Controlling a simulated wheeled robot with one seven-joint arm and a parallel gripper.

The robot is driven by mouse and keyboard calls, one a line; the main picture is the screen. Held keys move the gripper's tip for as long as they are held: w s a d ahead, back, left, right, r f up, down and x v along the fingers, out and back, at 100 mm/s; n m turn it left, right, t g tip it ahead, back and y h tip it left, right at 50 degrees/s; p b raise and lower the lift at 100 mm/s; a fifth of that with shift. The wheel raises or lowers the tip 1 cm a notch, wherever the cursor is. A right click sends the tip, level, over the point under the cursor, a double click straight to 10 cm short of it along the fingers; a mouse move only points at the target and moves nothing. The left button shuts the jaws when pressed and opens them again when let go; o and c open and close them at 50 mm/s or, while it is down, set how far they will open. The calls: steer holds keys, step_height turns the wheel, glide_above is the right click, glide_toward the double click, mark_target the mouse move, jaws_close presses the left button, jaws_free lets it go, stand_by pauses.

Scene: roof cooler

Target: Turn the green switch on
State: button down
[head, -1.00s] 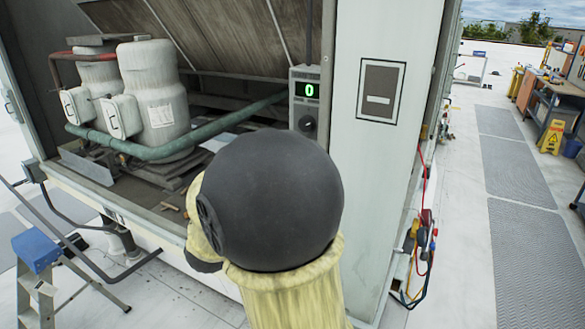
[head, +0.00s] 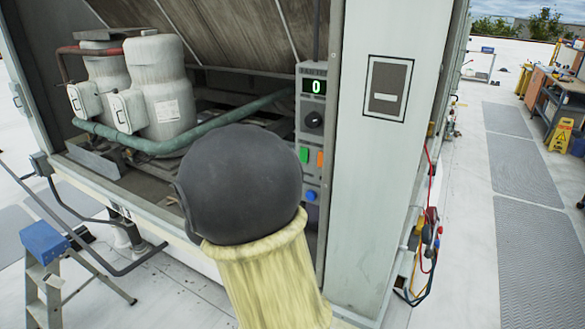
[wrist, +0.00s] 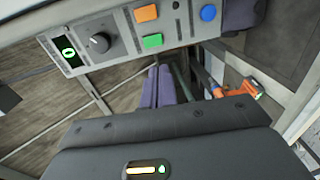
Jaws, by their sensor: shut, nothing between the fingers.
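The green switch (head: 304,155) is on a narrow grey control panel (head: 311,174), just right of my dark arm joint in the head view. In the wrist view the green switch (wrist: 153,41) is beside the orange switch (wrist: 147,13). My gripper (wrist: 159,69) shows there as two purple-grey fingers held together, empty. Their tips appear just below the green switch in the picture; I cannot tell the exact gap. In the head view my arm hides the gripper. The panel display (head: 317,87) reads a green 0.
The panel also has a dark knob (head: 314,118), an orange switch (head: 320,158) and a blue button (head: 311,196). White compressor tanks (head: 160,90) and a green pipe (head: 160,147) lie left. A stepladder (head: 45,260) stands lower left.

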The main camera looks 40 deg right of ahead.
steer(key=p+x, duration=0.3)
steer(key=x, duration=1.1)
steer(key=shift+w, duration=0.1)
